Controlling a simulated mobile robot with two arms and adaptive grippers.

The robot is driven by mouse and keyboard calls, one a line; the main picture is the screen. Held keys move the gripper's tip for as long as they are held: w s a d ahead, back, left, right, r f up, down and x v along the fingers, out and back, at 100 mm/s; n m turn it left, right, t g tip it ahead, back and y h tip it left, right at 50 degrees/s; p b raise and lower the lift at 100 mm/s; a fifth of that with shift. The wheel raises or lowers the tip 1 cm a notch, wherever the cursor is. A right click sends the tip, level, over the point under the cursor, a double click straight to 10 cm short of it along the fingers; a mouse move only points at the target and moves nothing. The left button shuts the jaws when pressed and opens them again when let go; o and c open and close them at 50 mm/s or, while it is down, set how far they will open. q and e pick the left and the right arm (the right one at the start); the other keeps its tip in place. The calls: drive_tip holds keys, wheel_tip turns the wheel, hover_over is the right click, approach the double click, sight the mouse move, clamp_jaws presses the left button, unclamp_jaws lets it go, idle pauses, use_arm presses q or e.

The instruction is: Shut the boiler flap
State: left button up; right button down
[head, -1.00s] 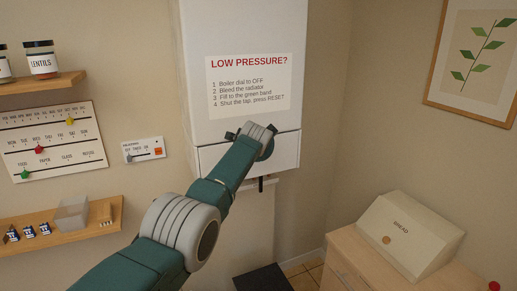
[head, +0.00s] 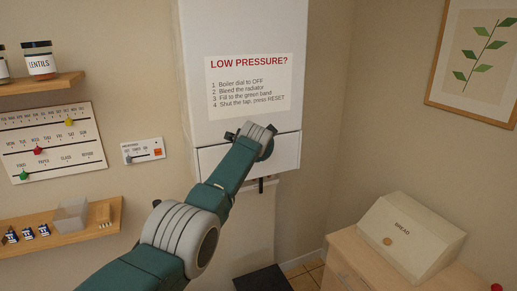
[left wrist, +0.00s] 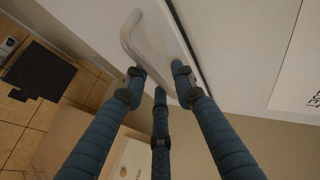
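The boiler (head: 243,45) is a tall white cabinet on the wall. Its white flap (head: 287,152) is the lower front panel, roughly in line with the front above, with a dark seam between them. In the left wrist view the flap (left wrist: 165,40) carries a pale bar handle (left wrist: 128,38), and a narrow dark gap runs along its edge. My left gripper (head: 250,136) is at the flap's upper edge and hides its middle. Its three fingers (left wrist: 158,80) are spread apart at the flap's end, beside the handle, not closed round it. Contact is unclear. My right gripper is out of view.
A notice (head: 248,85) is on the boiler front. A small control panel (head: 143,150) and shelves, the lower one (head: 60,235), are on the left wall. A bread box (head: 410,240) stands on a wooden cabinet (head: 350,255) at right. A dark mat (head: 262,279) lies below.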

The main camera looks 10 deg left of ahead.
use_arm(q)
drive_tip(key=shift+w+a+r, duration=0.1)
drive_tip(key=shift+a+r, duration=0.1)
drive_tip(key=shift+r, duration=0.8)
drive_tip(key=s+f+v, duration=0.1)
drive_tip(key=v, duration=1)
drive_tip(key=shift+s+d+f, duration=0.15)
drive_tip(key=shift+d+f, duration=0.1)
